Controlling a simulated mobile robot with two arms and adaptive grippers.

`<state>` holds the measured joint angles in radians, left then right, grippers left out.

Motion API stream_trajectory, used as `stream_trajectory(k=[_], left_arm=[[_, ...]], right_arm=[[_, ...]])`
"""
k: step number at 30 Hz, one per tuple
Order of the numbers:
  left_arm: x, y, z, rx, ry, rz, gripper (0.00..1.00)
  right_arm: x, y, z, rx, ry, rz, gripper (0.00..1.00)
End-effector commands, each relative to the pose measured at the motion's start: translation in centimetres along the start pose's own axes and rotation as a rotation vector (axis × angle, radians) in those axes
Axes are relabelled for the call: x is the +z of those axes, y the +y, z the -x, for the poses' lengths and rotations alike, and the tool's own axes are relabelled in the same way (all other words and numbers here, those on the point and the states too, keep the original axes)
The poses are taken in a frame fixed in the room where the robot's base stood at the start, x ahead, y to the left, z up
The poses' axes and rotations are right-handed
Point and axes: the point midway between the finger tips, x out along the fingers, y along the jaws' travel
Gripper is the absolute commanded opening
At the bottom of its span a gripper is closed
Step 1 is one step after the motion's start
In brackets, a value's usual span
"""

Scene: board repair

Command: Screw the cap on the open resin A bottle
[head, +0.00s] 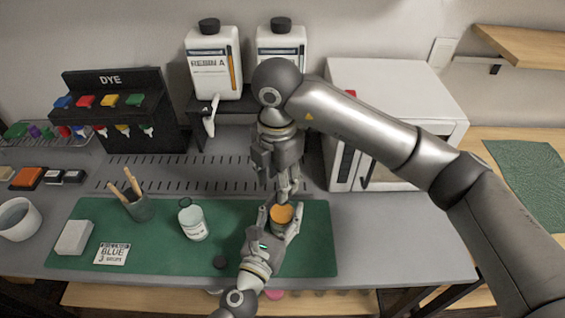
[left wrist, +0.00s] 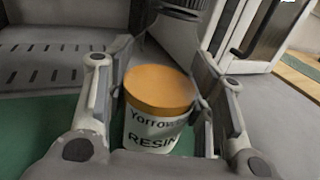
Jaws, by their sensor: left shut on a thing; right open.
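A white jar with a flat orange top (head: 282,213) stands on the green mat. In the left wrist view the jar (left wrist: 155,125) is labelled "RESIN" with blurred lettering above. My left gripper (head: 280,224) is shut around its sides. My right gripper (head: 287,188) is open, pointing down just above the jar's top, with nothing seen in it. A small black cap (head: 220,262) lies on the mat left of my left gripper. A pale bottle (head: 193,221) with a clear neck stands further left. A large white bottle (head: 212,75) marked "RESIN A" stands on the back shelf with a black cap.
A second white bottle (head: 279,45) stands behind my right arm. A dye rack (head: 113,105) stands at back left, a white cabinet (head: 400,90) at back right.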

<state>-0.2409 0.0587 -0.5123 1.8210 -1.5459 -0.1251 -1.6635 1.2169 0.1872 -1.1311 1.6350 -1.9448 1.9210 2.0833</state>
Motion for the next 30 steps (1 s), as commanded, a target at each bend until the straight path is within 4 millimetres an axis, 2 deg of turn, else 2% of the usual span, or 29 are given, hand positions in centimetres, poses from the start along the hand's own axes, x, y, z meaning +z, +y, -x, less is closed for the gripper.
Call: stream_trajectory(k=[30], left_arm=[[0.0, 0.0, 0.0, 0.001, 0.0, 0.0, 0.0]], right_arm=[[-0.2, 0.1, 2.6, -0.011, 0.004, 1.705, 0.42]])
